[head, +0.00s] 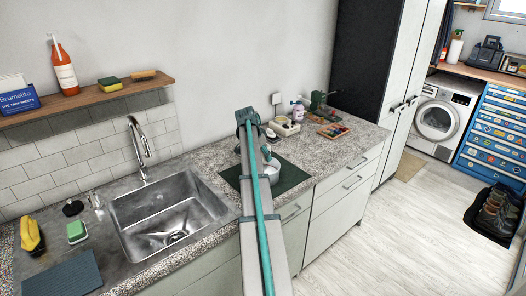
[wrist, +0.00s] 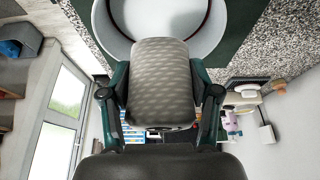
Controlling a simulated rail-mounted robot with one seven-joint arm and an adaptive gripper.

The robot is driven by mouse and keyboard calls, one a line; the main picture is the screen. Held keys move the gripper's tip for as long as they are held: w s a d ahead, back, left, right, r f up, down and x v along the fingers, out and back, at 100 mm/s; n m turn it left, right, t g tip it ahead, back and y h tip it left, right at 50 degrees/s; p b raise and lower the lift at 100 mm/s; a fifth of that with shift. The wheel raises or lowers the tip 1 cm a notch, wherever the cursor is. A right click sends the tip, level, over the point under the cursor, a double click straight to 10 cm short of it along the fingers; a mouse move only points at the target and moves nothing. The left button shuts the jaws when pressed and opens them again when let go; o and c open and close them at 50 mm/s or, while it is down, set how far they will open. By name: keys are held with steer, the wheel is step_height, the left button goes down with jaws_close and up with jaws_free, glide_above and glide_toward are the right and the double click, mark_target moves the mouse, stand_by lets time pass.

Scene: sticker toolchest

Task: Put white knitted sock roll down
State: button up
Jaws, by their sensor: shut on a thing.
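The white knitted sock roll (wrist: 160,80) shows in the wrist view as a pale grey-white, patterned roll. My gripper (wrist: 160,88) is shut on it, with one dark green finger at each side. A white bowl (wrist: 112,42) with a dark rim line lies just beyond the roll in the wrist view; I cannot tell whether they touch. In the head view the white bowl (head: 273,172) stands on a dark green mat (head: 290,178) on the counter. There my arm covers part of the bowl and mat, and I cannot make out the roll.
A steel sink (head: 172,215) with a tap (head: 139,140) is left of the mat. A tray of small coloured items (head: 333,131), a white box (head: 285,126) and a green machine (head: 318,103) stand behind it to the right. Bare speckled counter (head: 335,155) lies right of the mat.

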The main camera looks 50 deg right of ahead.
steer(key=shift+f+b, duration=0.6)
steer(key=shift+f, duration=1.45)
steer(key=o, duration=1.2)
steer(key=shift+r, duration=0.1)
step_height(320, 180, up, 7)
steer(key=p, duration=0.2)
steer(key=shift+p, duration=0.35)
